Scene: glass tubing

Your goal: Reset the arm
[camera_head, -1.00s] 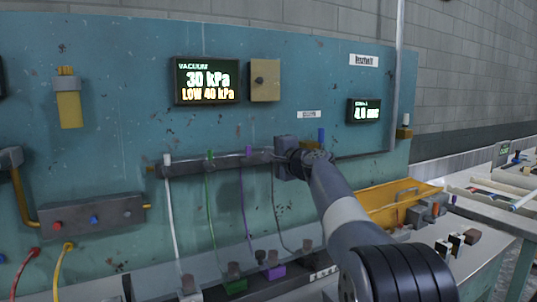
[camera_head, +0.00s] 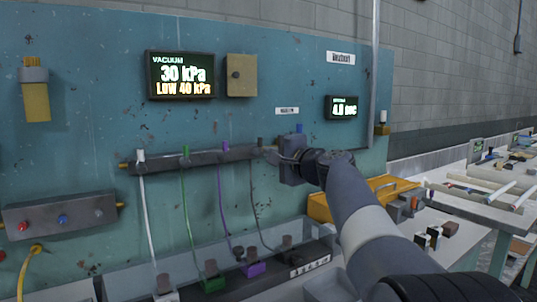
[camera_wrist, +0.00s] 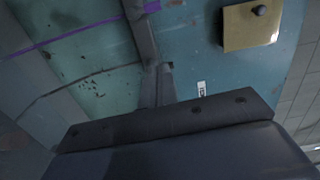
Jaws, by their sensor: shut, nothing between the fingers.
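My gripper (camera_head: 270,156) is at the right end of the dark rail on the teal panel. Its block-shaped body is at the end of my grey arm, with the fingers pointing left toward the rail. In the wrist view the two narrow fingers (camera_wrist: 159,68) lie close together, shut, and I see nothing held. The wide dark gripper body fills the bottom of that view. Whether the fingertips touch the rail cannot be told.
The dark rail (camera_head: 170,160) carries coloured taps with white, green, purple and grey lines running down to clips on the bench. A vacuum display (camera_head: 181,75) and brass box (camera_head: 241,75) are above. A yellow tray (camera_head: 318,209) is behind my arm; a table with tubes (camera_head: 490,205) stands right.

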